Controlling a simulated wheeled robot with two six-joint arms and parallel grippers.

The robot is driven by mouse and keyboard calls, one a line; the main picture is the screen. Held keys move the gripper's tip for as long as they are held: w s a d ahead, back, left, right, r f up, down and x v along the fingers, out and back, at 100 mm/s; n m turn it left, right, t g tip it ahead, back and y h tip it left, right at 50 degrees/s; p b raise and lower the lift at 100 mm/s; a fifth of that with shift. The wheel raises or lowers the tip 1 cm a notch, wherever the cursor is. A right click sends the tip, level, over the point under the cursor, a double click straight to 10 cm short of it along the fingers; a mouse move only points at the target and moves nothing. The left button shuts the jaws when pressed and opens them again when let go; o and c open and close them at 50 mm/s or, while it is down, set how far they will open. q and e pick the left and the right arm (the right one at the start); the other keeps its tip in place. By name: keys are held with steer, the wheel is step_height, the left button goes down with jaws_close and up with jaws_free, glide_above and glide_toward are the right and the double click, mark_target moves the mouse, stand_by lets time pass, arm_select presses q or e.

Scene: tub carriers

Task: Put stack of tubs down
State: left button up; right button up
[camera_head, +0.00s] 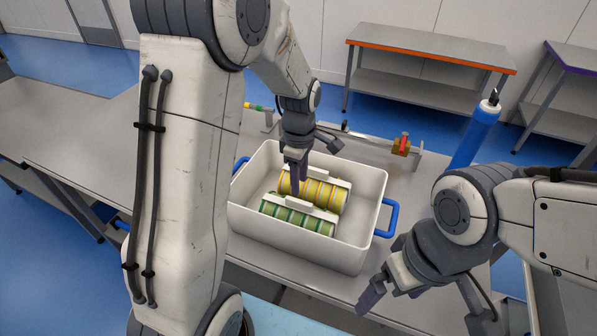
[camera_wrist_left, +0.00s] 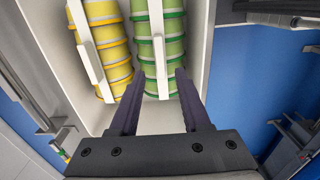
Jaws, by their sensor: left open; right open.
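A green stack of tubs (camera_head: 290,222) lies on its side inside a white crate (camera_head: 285,248), with a white carrier bar along it. A yellow stack of tubs (camera_head: 327,196) with its own white bar lies behind it. My left gripper (camera_head: 298,178) reaches down over the stacks in the crate. In the left wrist view its open fingers (camera_wrist_left: 157,85) sit at either side of the near end of the green stack (camera_wrist_left: 172,52). The yellow stack (camera_wrist_left: 112,50) is to their left. I cannot tell whether a finger touches a tub. My right gripper (camera_head: 394,293) is open and empty outside the crate, at front right.
The crate has blue handles (camera_head: 390,216) and stands on a grey bench (camera_head: 345,287). A blue cylinder (camera_head: 474,137) stands at right. An orange-edged table (camera_head: 430,55) is behind.

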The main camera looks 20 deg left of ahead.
arm_select(q)
steer(key=s+d+r+m, duration=0.7)
steer(key=s+d+m, duration=0.2)
steer(key=d+m, duration=0.1)
steer(key=s+d+m+h, duration=0.1)
steer(key=s+d+m, duration=0.3)
steer(key=s+m, duration=1)
steer(key=shift+s+m, duration=0.4)
steer(key=shift+m, duration=0.1)
steer(key=shift+f, duration=0.1)
